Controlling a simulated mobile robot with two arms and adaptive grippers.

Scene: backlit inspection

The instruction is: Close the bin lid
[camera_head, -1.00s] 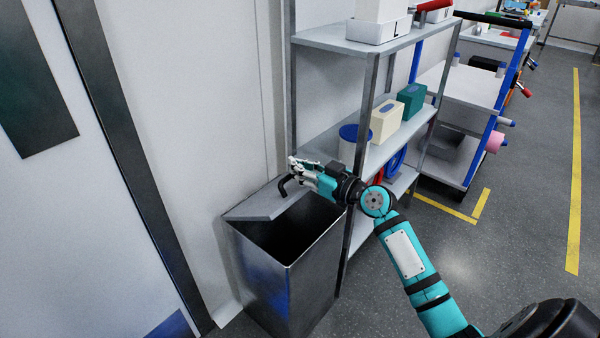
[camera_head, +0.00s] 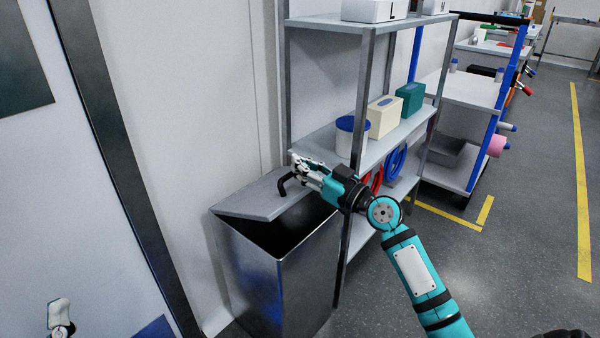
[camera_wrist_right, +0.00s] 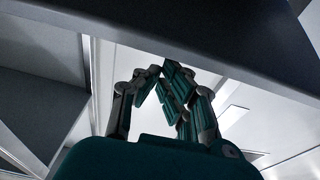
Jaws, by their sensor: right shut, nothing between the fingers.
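The tall metal bin (camera_head: 262,285) stands by the wall, left of the shelf. Its grey lid (camera_head: 255,200) is tilted partly open, with a dark gap between it and the rim. A black curved handle (camera_head: 288,184) sits on the lid's edge nearest my right arm. My right gripper (camera_head: 296,161) is shut and empty, just above the lid near the handle; I cannot tell whether it touches. In the right wrist view its fingers (camera_wrist_right: 172,88) are together below a dark slab that I cannot identify. Part of my left gripper (camera_head: 60,317) shows at the lower left; its jaws are unclear.
A metal shelf (camera_head: 330,140) stands close right of the bin, holding a blue-lidded tub (camera_head: 352,138), a cream box (camera_head: 383,118) and a green box (camera_head: 410,99). A wall is behind the bin. Open floor (camera_head: 520,270) lies to the right.

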